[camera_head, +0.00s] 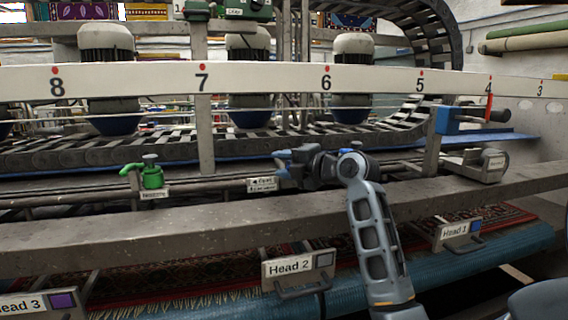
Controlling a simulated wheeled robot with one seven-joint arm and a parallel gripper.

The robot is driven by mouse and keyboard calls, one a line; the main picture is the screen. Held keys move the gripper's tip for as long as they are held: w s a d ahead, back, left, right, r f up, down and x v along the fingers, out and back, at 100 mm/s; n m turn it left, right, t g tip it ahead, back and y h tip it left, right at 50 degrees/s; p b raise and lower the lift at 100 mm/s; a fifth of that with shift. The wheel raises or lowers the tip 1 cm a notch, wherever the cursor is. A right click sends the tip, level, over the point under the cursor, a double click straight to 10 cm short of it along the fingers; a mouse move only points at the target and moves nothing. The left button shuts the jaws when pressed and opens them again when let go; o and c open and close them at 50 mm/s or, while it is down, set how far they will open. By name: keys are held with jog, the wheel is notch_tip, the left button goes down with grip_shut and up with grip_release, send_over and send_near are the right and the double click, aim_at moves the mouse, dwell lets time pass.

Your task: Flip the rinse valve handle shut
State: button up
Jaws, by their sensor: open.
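My gripper (284,162) reaches in from the right above the grey front beam, pointing left, with its jaws open. A small blue part (284,174) shows right at its jaws, above a pipe; it looks like the rinse valve handle, but my gripper hides much of it. I cannot tell whether they touch, or how the handle is turned. A small white sign (262,185) with arrows and the word "Open" sits just below and left of the jaws.
A green valve (151,177) stands on the pipe to the left. A blue box (460,119) with a red lever (489,107) is at the right. A numbered white rail (260,79) crosses above my arm. The grey beam (150,232) runs below it, with "Head 2" (296,267) and "Head 1" (457,231) plates.

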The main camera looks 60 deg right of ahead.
jog(key=shift+c, duration=0.3)
grip_shut()
jog(key=shift+f, duration=0.1)
